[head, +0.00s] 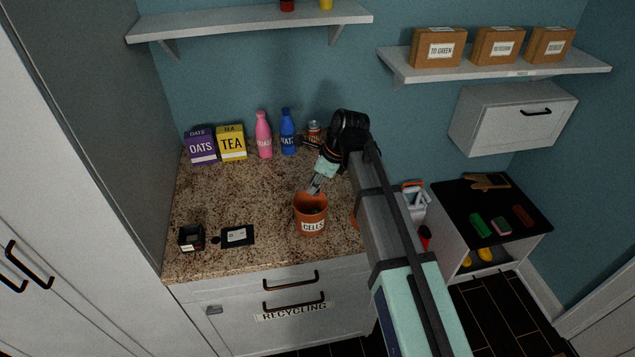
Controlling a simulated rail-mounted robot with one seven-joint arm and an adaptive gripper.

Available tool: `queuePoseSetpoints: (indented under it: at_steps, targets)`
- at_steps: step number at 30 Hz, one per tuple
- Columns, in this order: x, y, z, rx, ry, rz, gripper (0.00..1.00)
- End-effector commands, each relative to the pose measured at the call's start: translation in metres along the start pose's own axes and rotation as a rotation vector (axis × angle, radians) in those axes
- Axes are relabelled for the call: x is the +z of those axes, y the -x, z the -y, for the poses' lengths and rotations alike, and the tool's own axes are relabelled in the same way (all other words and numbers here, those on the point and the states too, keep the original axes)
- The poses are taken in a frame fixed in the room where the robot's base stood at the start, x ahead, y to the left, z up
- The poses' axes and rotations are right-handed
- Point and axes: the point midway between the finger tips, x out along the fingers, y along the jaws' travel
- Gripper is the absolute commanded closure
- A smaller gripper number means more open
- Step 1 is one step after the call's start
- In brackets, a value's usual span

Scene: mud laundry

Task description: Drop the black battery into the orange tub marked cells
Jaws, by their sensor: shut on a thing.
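The orange tub (311,226) marked CELLS stands upright on the speckled counter, open at the top. Something small and greenish shows inside it, too dim to name. My gripper (313,188) points down just above the tub's back rim. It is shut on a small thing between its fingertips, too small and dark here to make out. I cannot clearly pick out the black battery in this view; it may be what my gripper holds.
On the counter (215,195) are a black open box (191,238), a black pad with a white label (238,235), a purple OATS box (201,147), a yellow TEA box (232,143), a pink bottle (263,136) and a blue bottle (287,132). My arm crosses the counter's right side.

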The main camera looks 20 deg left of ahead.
Motion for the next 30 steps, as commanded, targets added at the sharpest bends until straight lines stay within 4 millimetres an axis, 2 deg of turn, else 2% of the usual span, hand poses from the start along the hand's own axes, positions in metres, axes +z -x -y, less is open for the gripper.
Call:
queuePoseSetpoints:
  at_steps: [3,9,20,21,23,30]
  targets:
    - [-0.007,-0.017,0.000,0.000,0.000,0.000,1.00]
    - [-0.014,-0.032,0.000,0.001,0.000,0.000,1.00]
    - [-0.015,-0.035,0.000,0.001,0.001,0.000,1.00]
    - [-0.015,-0.035,0.000,0.001,0.001,0.000,0.68]
    - [-0.015,-0.035,0.000,0.001,0.001,0.000,0.46]
    - [-0.015,-0.035,0.000,0.001,0.001,0.000,0.45]
